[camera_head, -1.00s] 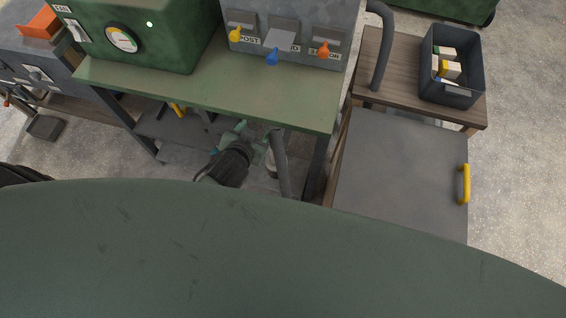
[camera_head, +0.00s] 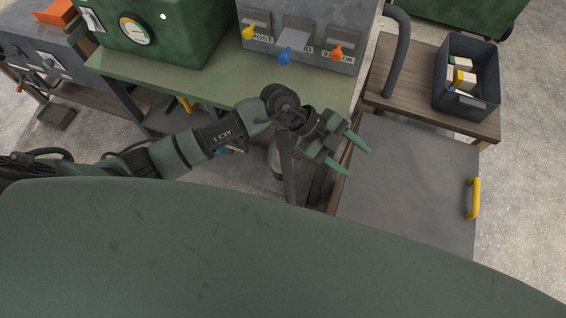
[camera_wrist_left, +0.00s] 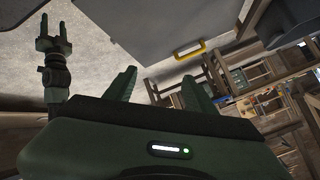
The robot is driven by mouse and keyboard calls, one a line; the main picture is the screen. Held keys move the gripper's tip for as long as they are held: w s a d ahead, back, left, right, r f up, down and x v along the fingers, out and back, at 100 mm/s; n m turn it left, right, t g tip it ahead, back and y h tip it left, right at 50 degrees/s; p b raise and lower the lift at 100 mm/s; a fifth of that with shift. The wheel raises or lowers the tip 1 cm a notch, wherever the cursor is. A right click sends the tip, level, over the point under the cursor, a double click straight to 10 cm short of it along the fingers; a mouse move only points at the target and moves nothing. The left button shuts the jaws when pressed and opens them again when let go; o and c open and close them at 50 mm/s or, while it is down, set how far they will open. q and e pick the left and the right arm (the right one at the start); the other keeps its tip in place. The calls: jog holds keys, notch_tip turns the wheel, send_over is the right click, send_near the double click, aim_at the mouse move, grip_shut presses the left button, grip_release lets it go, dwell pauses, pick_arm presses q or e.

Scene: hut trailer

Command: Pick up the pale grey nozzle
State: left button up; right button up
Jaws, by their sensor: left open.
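I cannot make out a pale grey nozzle for certain in either view. My left gripper (camera_head: 357,161) is open and empty in the head view, over the left edge of the grey flat lid, its fingers pointing right. Its two green fingers also show apart in the left wrist view (camera_wrist_left: 160,82), with nothing between them. My right gripper (camera_wrist_left: 52,38) shows at the upper left of the left wrist view, its two prongs apart and empty. My left arm hides part of the space under the green bench.
The green bench (camera_head: 170,82) bears a green gauge box (camera_head: 160,30) and a grey box with yellow, blue and orange levers (camera_head: 310,45). A dark bin (camera_head: 468,98) with small boxes stands on a wooden top. The grey lid (camera_head: 410,175) has a yellow handle (camera_head: 473,198).

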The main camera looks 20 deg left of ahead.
aim_at(282, 147)
pick_arm(q)
jog(key=w+a+f+y, duration=0.1)
jog(key=a+f+y, duration=0.1)
jog(key=a, duration=0.4)
jog(key=w+a+f+n+y, duration=0.1)
jog(key=a+f+y, duration=0.1)
jog(key=a+y, duration=0.3)
jog(key=w+a+f+n+y, duration=0.1)
jog(key=a+f+y, duration=0.1)
jog(key=a, duration=0.5)
jog(key=shift+w+a+f+y, duration=0.15)
jog(key=shift+w+f+y, duration=0.2)
jog(key=shift+y, duration=0.35)
jog(key=shift+a+f, duration=0.1)
jog(key=shift+f, duration=0.2)
notch_tip(282, 147, down, 7)
jog(key=shift+r, duration=0.1)
grip_shut()
